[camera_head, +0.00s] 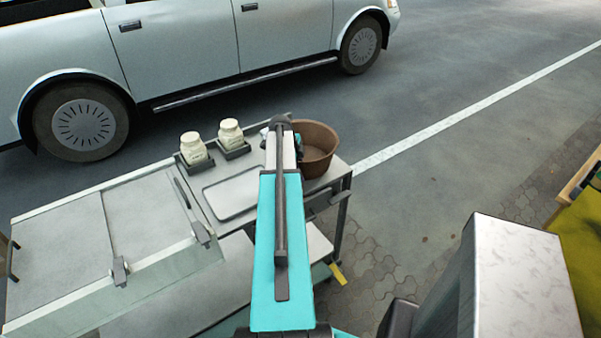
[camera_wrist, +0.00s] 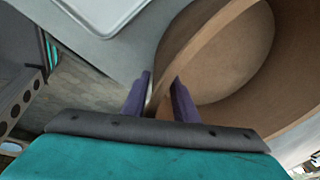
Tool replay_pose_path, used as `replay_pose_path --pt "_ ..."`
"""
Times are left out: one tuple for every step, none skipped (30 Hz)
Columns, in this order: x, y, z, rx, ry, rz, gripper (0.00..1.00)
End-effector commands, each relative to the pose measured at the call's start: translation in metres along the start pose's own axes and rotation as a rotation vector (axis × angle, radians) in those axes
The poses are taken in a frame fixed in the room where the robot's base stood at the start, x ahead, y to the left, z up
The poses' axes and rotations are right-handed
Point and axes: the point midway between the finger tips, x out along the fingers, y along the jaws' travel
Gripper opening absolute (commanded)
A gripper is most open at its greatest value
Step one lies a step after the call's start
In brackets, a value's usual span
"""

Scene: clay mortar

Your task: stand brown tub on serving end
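The brown tub (camera_head: 318,158) is round, open and upright at the right end of the cart top, partly behind my arm. In the wrist view, the tub (camera_wrist: 235,55) looks empty and fills the right side. My gripper (camera_wrist: 161,78) has one purple finger outside the tub's wall and one inside. The fingers are close together, shut on the wall near the rim. In the head view, my arm hides the fingers. I cannot tell whether the tub's base touches the cart top (camera_head: 335,172). The pictures do not label a serving end.
Two pale jars (camera_head: 193,148) (camera_head: 231,134) stand in dark holders at the cart's back edge. A shallow grey tray (camera_head: 232,193) lies left of my arm. A glass-sided case (camera_head: 110,245) covers the cart's left part. A silver car (camera_head: 190,50) is parked behind.

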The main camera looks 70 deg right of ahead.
Motion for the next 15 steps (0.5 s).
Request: replay_pose_path --pt "-0.0001 0.0 0.0 0.0 0.0 0.0 0.26" --pt "-0.0002 0.0 0.0001 0.0 0.0 0.0 0.26" --pt "-0.0002 0.0 0.0001 0.0 0.0 0.0 0.26" --pt "-0.0002 0.0 0.0001 0.0 0.0 0.0 0.26" --pt "-0.0002 0.0 0.0001 0.0 0.0 0.0 0.26" --pt "-0.0002 0.0 0.0001 0.0 0.0 0.0 0.26" --pt "-0.0003 0.0 0.0001 0.0 0.0 0.0 0.26" --pt "-0.0005 -0.0001 0.0001 0.0 0.0 0.0 0.26" --pt "-0.001 -0.0002 0.0 0.0 0.0 0.0 0.26" --pt "-0.0015 -0.0003 -0.0001 0.0 0.0 0.0 0.26" --pt "-0.0022 -0.0004 -0.0002 0.0 0.0 0.0 0.26" --pt "-0.0034 -0.0007 -0.0005 0.0 0.0 0.0 0.26" --pt "-0.0038 -0.0006 -0.0003 0.0 0.0 0.0 0.26" --pt "-0.0047 -0.0004 -0.0001 -0.001 0.0 -0.001 0.26" --pt "-0.0068 -0.0004 0.0 0.0 0.0 -0.001 0.26"
